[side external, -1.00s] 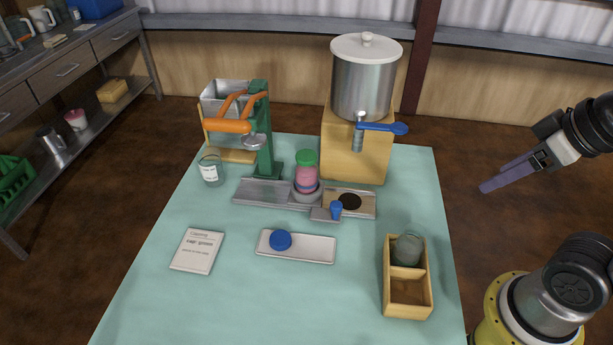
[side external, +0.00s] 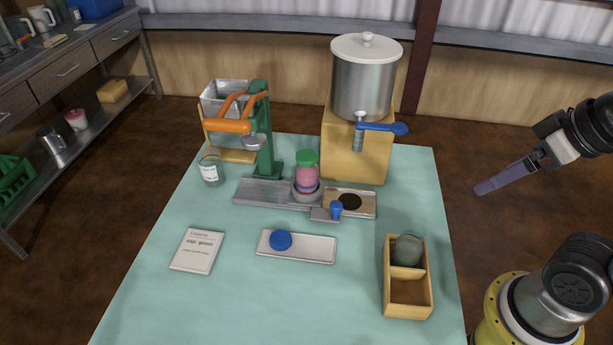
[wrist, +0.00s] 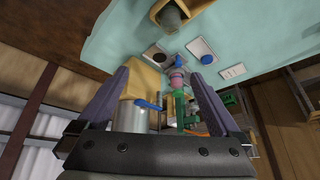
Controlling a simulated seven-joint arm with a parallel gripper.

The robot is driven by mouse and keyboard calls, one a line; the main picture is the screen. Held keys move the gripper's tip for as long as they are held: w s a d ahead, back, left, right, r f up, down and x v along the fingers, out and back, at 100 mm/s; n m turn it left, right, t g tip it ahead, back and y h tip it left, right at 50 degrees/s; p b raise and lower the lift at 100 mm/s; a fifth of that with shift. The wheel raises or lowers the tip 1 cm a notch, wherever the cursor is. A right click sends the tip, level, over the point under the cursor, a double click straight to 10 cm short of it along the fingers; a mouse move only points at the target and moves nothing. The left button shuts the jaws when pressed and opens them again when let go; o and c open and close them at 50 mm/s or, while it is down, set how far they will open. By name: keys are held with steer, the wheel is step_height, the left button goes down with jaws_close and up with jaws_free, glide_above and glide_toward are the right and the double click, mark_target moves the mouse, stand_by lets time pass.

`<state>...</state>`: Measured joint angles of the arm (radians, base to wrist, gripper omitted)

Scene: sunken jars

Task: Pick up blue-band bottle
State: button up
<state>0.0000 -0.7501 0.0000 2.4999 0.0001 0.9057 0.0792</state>
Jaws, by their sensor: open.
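The bottle (side external: 307,177) stands upright in a grey round holder (side external: 306,194) on the metal rail. It has a green cap, pink contents and a thin blue band low on its body. In the wrist view the bottle (wrist: 177,78) appears small between my fingers, far beyond them. My gripper (side external: 481,190) is in the air right of the table, well apart from the bottle. Its purple fingers are spread and empty in the wrist view (wrist: 159,75). The bottle's base is hidden by the holder.
A green press (side external: 263,130) with orange handles stands left of the bottle. A steel dispenser (side external: 363,80) with a blue lever stands behind right. In front are a white tray (side external: 310,250) with a blue cap, a card (side external: 198,251) and a wooden box (side external: 408,292) holding a grey-green object.

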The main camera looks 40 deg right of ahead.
steer(key=w+r+m, duration=0.9)
steer(key=r+m, duration=0.2)
steer(key=m+g, duration=0.5)
steer(key=m, duration=0.3)
glide_above(308, 155)
step_height(308, 155, down, 18)
steer(key=shift+g, duration=0.3)
step_height(308, 155, down, 11)
steer(key=shift+r, duration=0.2)
steer(key=shift+w+f, duration=0.1)
steer(key=shift+f, duration=2.85)
